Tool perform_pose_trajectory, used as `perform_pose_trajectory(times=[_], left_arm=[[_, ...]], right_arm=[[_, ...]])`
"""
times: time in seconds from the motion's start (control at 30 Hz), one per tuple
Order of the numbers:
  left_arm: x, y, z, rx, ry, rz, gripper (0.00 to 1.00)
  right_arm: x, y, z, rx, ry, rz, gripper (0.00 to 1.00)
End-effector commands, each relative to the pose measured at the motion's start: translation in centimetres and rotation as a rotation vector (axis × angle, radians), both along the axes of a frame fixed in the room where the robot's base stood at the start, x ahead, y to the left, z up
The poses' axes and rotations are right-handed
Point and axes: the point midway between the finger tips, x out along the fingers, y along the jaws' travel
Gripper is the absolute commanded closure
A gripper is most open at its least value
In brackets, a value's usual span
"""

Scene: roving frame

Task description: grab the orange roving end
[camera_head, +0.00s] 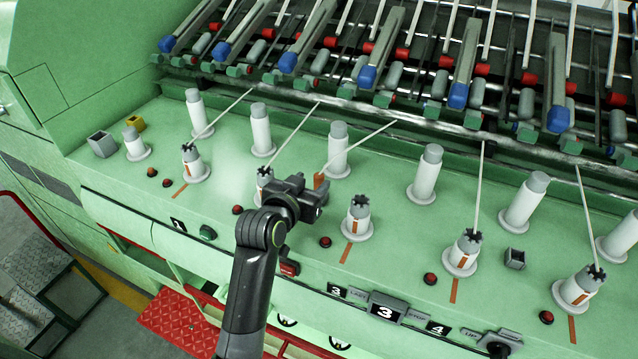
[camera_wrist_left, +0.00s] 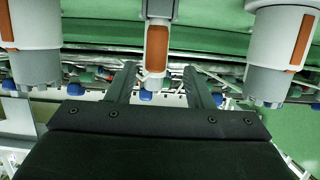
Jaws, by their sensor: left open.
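A pale roving strand slants down from the rack to an orange roving end (camera_head: 319,181) in the head view. My left gripper (camera_head: 320,199) is just below this orange end in that picture, close to it. I cannot tell whether they touch. In the left wrist view the two fingers (camera_wrist_left: 160,72) are apart, with nothing visibly held between them. An orange patch (camera_wrist_left: 156,50) on a narrow pale piece shows beyond the gap between the fingers. I cannot tell whether that patch is the roving end.
White bobbins (camera_head: 337,150) with grey tops stand behind a front row of orange-striped white flyers (camera_head: 357,216) on the green machine bed (camera_head: 400,235). Other strands (camera_head: 478,190) reach some flyers. The rack (camera_head: 400,50) lies behind. A panel (camera_head: 388,307) runs along the front edge.

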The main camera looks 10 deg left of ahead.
Motion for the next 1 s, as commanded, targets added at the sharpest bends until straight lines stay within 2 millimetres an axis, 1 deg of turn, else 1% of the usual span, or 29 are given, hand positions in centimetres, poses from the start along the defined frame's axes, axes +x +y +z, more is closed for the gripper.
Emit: perform_pose_trajectory(times=[0.03, 0.1, 0.3, 0.43, 0.67, 0.77, 1.0], left_arm=[[0.5, -0.3, 0.1, 0.000, 0.003, -0.002, 0.53], [1.3, -0.7, -0.1, 0.000, 0.003, -0.001, 0.53], [3.2, -1.2, -0.9, 0.002, 0.001, -0.001, 0.53], [3.7, -1.2, -1.2, 0.001, 0.001, 0.000, 0.53], [3.8, -1.3, -1.3, 0.000, 0.000, 0.000, 0.53], [3.7, -1.2, -1.3, 0.000, 0.000, 0.000, 0.63], [3.7, -1.3, -1.3, 0.000, 0.000, 0.000, 0.95]], right_arm=[[0.0, 0.0, 0.7, 0.000, 0.000, 0.000, 1.00], [0.0, 0.0, 1.2, 0.000, 0.000, 0.000, 1.00], [0.0, -0.1, 1.9, -0.002, 0.000, 0.001, 1.00], [0.0, -0.3, 2.0, -0.003, 0.000, 0.001, 1.00], [0.0, -0.4, 2.0, -0.004, 0.000, 0.002, 1.00], [0.0, -0.4, 2.0, -0.004, 0.000, 0.002, 1.00], [0.0, -0.4, 2.0, -0.004, 0.000, 0.002, 1.00]])
